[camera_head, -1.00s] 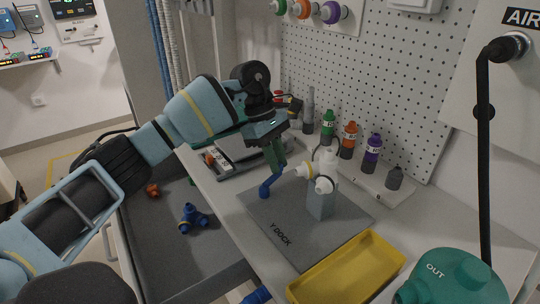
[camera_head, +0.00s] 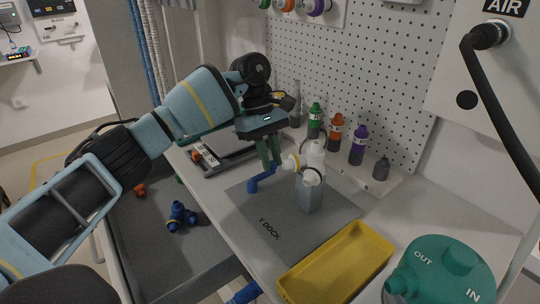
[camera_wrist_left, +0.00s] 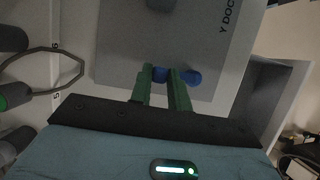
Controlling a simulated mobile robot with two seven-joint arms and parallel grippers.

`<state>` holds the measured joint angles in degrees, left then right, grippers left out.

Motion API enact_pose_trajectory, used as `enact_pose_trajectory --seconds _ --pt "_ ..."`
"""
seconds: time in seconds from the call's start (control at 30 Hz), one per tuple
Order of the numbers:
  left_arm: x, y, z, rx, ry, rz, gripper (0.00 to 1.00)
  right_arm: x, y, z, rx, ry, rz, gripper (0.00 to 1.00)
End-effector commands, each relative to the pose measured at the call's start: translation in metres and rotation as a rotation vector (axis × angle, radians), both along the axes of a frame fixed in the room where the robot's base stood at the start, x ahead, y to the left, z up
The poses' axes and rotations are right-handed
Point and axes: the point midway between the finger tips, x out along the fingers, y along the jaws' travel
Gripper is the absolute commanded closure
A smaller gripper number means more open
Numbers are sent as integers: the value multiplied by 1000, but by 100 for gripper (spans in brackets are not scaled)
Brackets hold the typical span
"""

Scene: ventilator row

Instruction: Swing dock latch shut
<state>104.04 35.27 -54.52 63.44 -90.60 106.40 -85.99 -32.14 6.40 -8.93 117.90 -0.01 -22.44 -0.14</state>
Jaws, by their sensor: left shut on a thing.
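The grey dock plate (camera_head: 250,217), marked Y DOCK, lies on the bench. A grey post (camera_head: 309,195) stands on it, with a white Y-shaped piece (camera_head: 315,157) on top. A blue latch lever (camera_head: 259,182) is left of the post, its rounded end toward the front left. My left gripper (camera_head: 270,164) points down over the plate with green fingers shut on the lever. In the left wrist view, blue shows between the fingertips (camera_wrist_left: 162,76) and beside them (camera_wrist_left: 190,78). The lever's joint to the dock is hidden. My right gripper is out of view.
A yellow tray (camera_head: 340,262) and a teal unit (camera_head: 440,270) stand in front. Green, orange and purple bottles (camera_head: 335,132) line the pegboard side. A black hose (camera_head: 505,135) hangs at right. A blue fitting (camera_head: 180,216) lies in the lower grey area.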

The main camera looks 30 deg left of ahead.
Motion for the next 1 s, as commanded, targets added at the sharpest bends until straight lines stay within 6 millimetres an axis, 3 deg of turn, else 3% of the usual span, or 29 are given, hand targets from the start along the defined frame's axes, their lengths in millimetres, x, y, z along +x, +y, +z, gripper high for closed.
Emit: enact_pose_trajectory --seconds 0.13,0.17,0.3,0.67,1.0 --pt "0 -1 2 -3 -4 -3 100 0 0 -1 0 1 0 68" --pt "0 -1 2 -3 -4 -3 78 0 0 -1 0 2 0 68" --pt "0 -1 1 -2 -2 -2 60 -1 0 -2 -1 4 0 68" --pt "1 1 5 0 -2 0 60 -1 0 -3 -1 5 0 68" --pt "9 19 52 -1 -4 1 60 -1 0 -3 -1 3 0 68"
